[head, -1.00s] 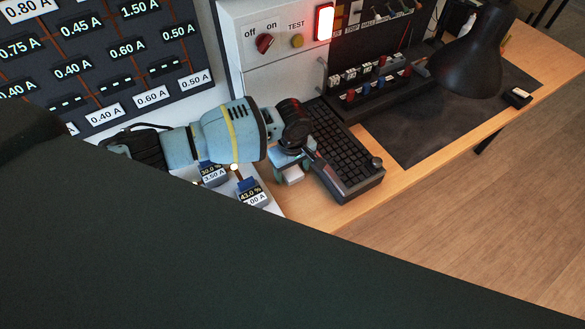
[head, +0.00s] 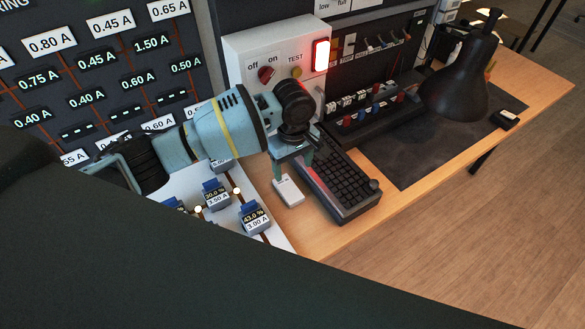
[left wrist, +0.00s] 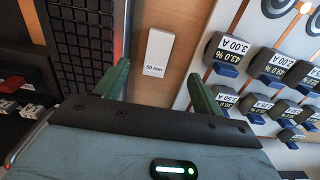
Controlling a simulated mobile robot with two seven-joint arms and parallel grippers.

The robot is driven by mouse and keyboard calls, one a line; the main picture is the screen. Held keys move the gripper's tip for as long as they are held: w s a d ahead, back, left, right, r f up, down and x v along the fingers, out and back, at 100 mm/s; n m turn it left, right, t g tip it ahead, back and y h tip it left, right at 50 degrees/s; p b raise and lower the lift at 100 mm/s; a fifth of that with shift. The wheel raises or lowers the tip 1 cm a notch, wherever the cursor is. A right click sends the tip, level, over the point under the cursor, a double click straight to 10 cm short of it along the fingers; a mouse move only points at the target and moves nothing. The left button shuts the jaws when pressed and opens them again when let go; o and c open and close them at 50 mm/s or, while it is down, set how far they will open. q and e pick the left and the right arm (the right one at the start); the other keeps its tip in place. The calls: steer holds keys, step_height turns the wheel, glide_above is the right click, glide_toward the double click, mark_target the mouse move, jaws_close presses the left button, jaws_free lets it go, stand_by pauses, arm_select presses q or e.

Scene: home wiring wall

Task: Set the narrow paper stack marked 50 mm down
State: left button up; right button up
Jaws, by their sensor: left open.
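The narrow white paper stack marked 50 mm (left wrist: 157,52) stands on the wooden desk, between the keyboard and the white panel. In the head view the stack (head: 288,191) shows just below my left gripper (head: 292,168). In the left wrist view my left gripper (left wrist: 158,80) is open, with one green finger on each side and a clear gap to the stack. The stack lies beyond the fingertips and nothing is held. My right gripper is not in view.
The black keyboard (head: 345,185) lies close to the right of the stack. A switch box with a lit red lamp (head: 321,55) stands behind. A black desk lamp (head: 455,80) is farther right.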

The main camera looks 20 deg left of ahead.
arm_select(q)
steer(key=f+m+b, duration=0.1)
steer(key=m, duration=1)
steer(key=f+m+b, duration=0.1)
steer(key=m, duration=0.9)
steer(key=a+f+m+t+y+b, duration=0.1)
steer(key=f+m, duration=0.1)
steer(key=m, duration=0.9)
steer(key=shift+w+f+m, duration=0.1)
steer(key=shift+w+m, duration=0.05)
steer(key=shift+m, duration=0.15)
steer(key=m, duration=0.3)
steer(key=shift+a+f, duration=0.15)
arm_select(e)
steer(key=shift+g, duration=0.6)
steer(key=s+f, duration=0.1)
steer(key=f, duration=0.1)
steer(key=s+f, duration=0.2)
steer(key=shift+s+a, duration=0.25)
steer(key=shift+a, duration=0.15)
arm_select(q)
steer(key=shift+f, duration=0.1)
